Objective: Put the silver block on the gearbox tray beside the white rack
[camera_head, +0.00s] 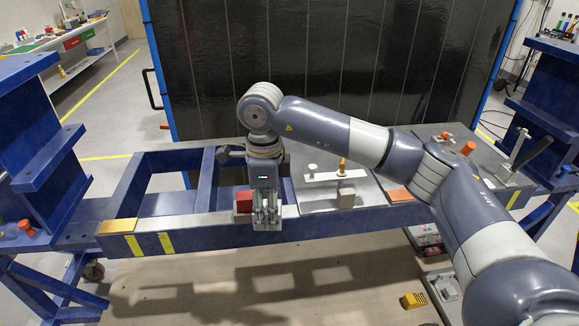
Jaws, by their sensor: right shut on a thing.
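My right gripper (266,212) points down over the blue frame, left of the white rack. It is shut on a small silver block (267,225), which is largely hidden by the fingers. I cannot tell whether the block touches the surface below. The white rack (322,177) is a pale bar on supports, with a white knob and a yellow-orange piece on top. It stands on a light grey plate (312,204) that looks like the gearbox tray. My left gripper is out of view.
A red block (243,201) stands just left of my right gripper. The blue frame (205,234) has open gaps at left. An orange plate (399,195) lies right of the rack. A dark panel (340,60) rises behind. A yellow piece (413,300) lies lower right.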

